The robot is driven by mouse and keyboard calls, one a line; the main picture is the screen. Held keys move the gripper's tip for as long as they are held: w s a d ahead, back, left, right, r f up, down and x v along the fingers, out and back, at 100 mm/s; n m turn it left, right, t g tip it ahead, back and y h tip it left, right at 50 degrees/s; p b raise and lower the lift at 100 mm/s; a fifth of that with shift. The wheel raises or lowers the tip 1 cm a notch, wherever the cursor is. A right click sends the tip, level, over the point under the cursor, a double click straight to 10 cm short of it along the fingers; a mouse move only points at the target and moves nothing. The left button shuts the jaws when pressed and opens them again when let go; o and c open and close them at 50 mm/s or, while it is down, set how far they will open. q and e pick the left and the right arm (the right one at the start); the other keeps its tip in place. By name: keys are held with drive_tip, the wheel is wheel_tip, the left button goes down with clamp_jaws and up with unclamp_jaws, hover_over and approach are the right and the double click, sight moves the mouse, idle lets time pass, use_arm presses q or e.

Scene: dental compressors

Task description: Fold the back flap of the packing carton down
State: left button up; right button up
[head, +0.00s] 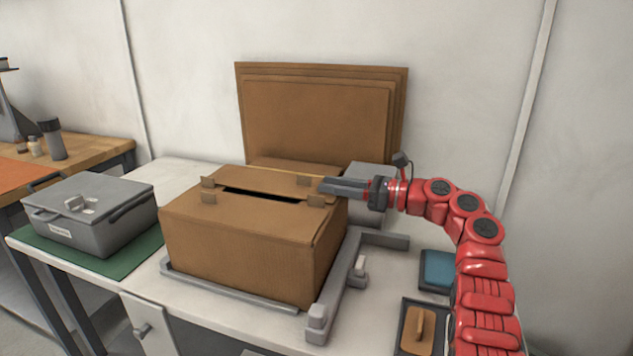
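The brown packing carton (235,250) sits on the white table inside a grey frame. Its front flap (250,216) lies flat across the top. Its back flap (257,180) lies low and close to level behind it, with a narrow dark gap between the two. I cannot tell whether the back flap is fully flat. My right gripper (322,186) is at the right end of the back flap, its fingers close together and pointing left. It appears shut with nothing between the fingers; whether it touches the flap is unclear. My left gripper is out of view.
A grey case (95,222) stands on a green mat (140,258) at left. Flat cardboard sheets (320,115) lean on the wall behind. The grey frame (340,285) borders the carton. A blue item (438,268) and a tray with a brown block (418,328) lie at right.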

drive_tip(key=v, duration=1.2)
drive_tip(key=shift+d+p, duration=0.3)
drive_tip(key=shift+d, duration=0.05)
drive_tip(key=shift+s, duration=0.2)
